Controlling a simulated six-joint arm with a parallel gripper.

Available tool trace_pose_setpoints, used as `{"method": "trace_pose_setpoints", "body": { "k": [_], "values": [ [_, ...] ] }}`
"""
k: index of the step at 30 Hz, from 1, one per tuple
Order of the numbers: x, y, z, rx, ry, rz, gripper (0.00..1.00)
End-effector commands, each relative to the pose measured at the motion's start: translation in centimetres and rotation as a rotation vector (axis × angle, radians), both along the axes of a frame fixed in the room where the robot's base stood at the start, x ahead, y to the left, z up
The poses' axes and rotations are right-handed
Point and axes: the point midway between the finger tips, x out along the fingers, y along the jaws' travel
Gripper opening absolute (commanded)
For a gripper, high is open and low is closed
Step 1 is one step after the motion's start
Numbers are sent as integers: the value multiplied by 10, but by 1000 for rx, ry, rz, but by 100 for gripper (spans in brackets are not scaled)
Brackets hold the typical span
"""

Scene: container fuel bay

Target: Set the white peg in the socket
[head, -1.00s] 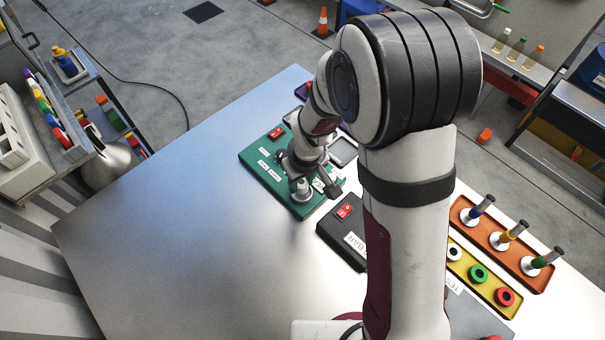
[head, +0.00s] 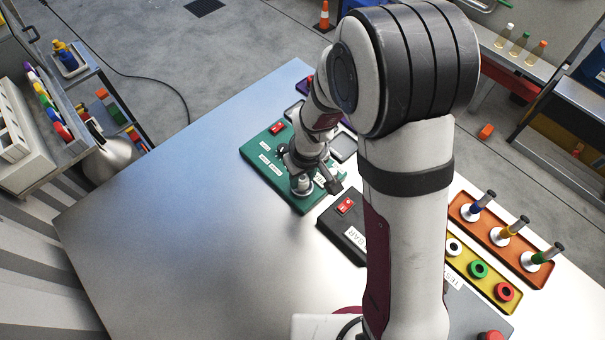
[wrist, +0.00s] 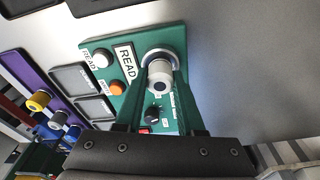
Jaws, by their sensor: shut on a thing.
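The white peg (wrist: 160,73) is between the fingers of my gripper (wrist: 160,84) in the wrist view, and the fingers are shut on it. The socket (wrist: 151,54) shows as a pale metal ring on the green panel (wrist: 105,48), just around and behind the peg's end. I cannot tell how deep the peg sits in it. In the head view my gripper (head: 302,184) is low over the near right corner of the green panel (head: 262,160). My wrist hides part of the panel there.
A black box with a red switch (head: 345,207) stands close to the right of the green panel. An orange tray (head: 507,247) with several capped pegs and a yellow tray (head: 462,270) with rings lie farther right. The table's left side (head: 170,230) is clear.

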Motion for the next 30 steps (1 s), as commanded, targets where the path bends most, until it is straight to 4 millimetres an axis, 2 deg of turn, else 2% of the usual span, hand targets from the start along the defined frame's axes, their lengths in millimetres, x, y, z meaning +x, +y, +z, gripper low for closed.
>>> {"method": "trace_pose_setpoints", "body": {
  "k": [30],
  "values": [
    [0,0,-11,-1,-1,1,0]
  ]
}}
